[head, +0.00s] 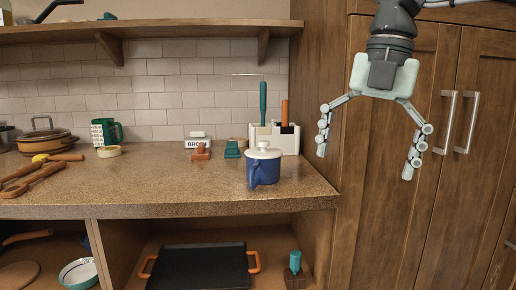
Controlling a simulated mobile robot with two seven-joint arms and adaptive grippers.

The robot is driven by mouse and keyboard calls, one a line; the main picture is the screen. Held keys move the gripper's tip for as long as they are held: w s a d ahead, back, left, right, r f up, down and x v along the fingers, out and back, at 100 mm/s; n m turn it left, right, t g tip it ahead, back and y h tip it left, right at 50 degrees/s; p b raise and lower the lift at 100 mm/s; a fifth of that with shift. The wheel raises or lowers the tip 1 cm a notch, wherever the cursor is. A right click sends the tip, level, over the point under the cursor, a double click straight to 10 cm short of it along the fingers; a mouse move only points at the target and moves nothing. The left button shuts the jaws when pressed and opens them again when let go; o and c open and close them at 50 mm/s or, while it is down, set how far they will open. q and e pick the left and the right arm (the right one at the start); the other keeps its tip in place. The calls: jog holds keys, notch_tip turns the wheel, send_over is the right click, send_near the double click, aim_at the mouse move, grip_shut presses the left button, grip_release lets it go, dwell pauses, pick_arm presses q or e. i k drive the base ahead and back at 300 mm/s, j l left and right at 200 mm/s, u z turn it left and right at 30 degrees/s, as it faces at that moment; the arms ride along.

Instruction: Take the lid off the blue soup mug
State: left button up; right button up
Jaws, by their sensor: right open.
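The blue soup mug (262,172) stands upright near the front right of the counter. Its white lid (264,153) with a round knob sits on top of it. The mug's handle points toward the front. My right gripper (366,157) hangs from the top right, its two fingers spread wide open and empty. It is to the right of the mug, in front of the tall cabinet, touching nothing. My left gripper is not in the picture.
A white utensil holder (290,140) stands just behind the mug. A green mug (106,132), wooden utensils (35,180) and a pot (45,141) are farther left. A shelf (180,30) overhangs the back; a cabinet (385,215) stands right.

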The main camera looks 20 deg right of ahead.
aim_at(263, 152)
jog(key=i, duration=1.3)
